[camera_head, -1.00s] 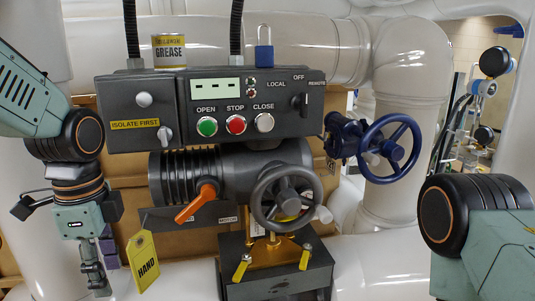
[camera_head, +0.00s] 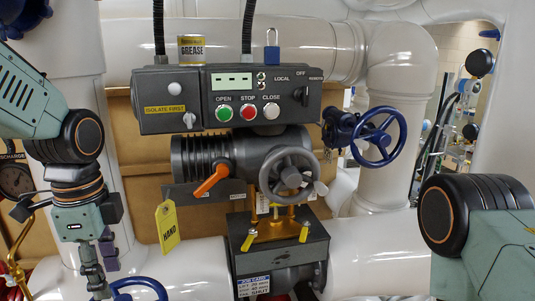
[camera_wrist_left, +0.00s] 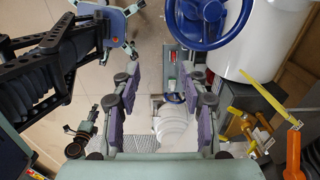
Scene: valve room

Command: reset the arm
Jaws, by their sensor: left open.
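My left gripper (camera_head: 104,286) hangs at the lower left of the head view, pointing down, with its tips near the bottom edge. In the left wrist view its two purple-padded fingers (camera_wrist_left: 157,98) are spread apart with nothing between them. In the head view it is to the left of the yellow hand tag (camera_head: 167,226) and apart from it. A blue handwheel (camera_head: 140,289) shows low beside the gripper; I cannot tell the gap in depth. Of my right arm only a black and green joint shows at the lower right; its gripper is out of frame.
A grey valve actuator box (camera_head: 230,97) with buttons stands ahead, with an orange lever (camera_head: 212,180) and grey handwheel (camera_head: 289,172) below. A blue handwheel (camera_head: 378,137) is to its right. White pipes (camera_head: 409,110) surround it. A pressure gauge (camera_head: 15,180) is at far left.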

